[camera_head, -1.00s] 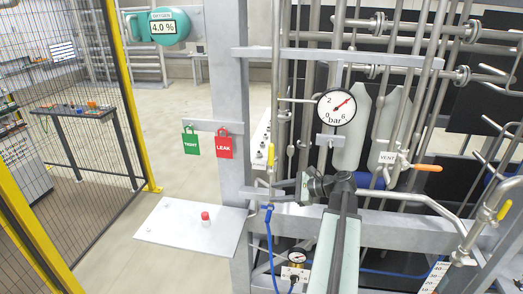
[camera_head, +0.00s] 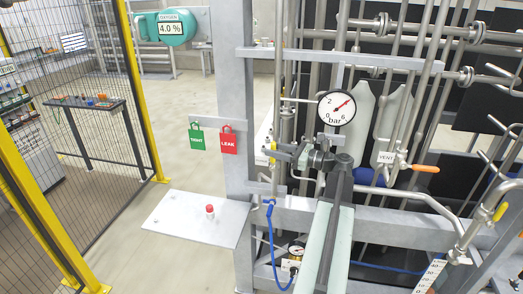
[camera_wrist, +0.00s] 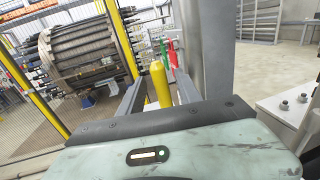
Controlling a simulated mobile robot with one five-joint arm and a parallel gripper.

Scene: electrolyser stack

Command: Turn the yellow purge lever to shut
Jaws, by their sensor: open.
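The yellow purge lever (camera_wrist: 160,84) stands upright between the two grey fingers of my gripper (camera_wrist: 159,92) in the wrist view. My gripper is open, with a finger on each side of the lever; small gaps appear, though I cannot tell for certain whether either finger touches it. In the head view the lever (camera_head: 272,147) is at the left end of my gripper (camera_head: 275,152), partly hidden by the fingers. The valve body under the lever is mostly hidden.
A green TIGHT tag (camera_head: 197,138) and a red LEAK tag (camera_head: 228,140) hang left of the lever. A pressure gauge (camera_head: 337,108) and the orange-handled VENT valve (camera_head: 425,169) are to the right. A grey shelf with a red button (camera_head: 210,208) juts out at lower left.

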